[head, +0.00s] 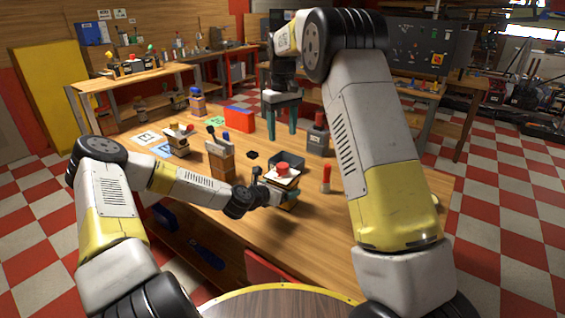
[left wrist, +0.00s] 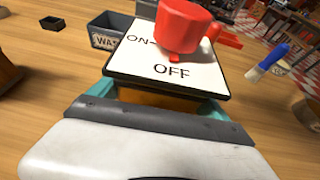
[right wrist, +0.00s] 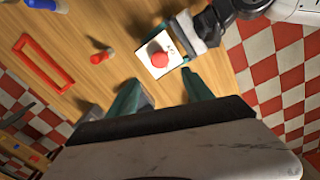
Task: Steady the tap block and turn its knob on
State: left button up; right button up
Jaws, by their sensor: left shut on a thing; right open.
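The tap block has a white top plate (left wrist: 160,62) marked ON and OFF and a red knob (left wrist: 182,28); it stands on the wooden table, and its knob also shows in the head view (head: 283,168). My left gripper (head: 280,194) is shut on the tap block, with teal fingers at its sides below the plate. My right gripper (head: 282,136) is open and empty, pointing down above the table, behind the block in the head view. In the right wrist view the red knob (right wrist: 159,60) lies beyond its open fingers (right wrist: 163,88), clear of them.
A dark bin (left wrist: 104,40) stands close to the block. A wooden tool holder (head: 220,165), a red box (head: 239,119), a grey red-topped block (head: 318,140) and a red-handled tool (head: 326,180) stand around. The table's front right is mostly clear.

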aim_at(283, 165)
notch_tip(283, 165, down, 12)
jog(key=shift+r+n, duration=0.1)
jog(key=shift+n, duration=1)
grip_shut()
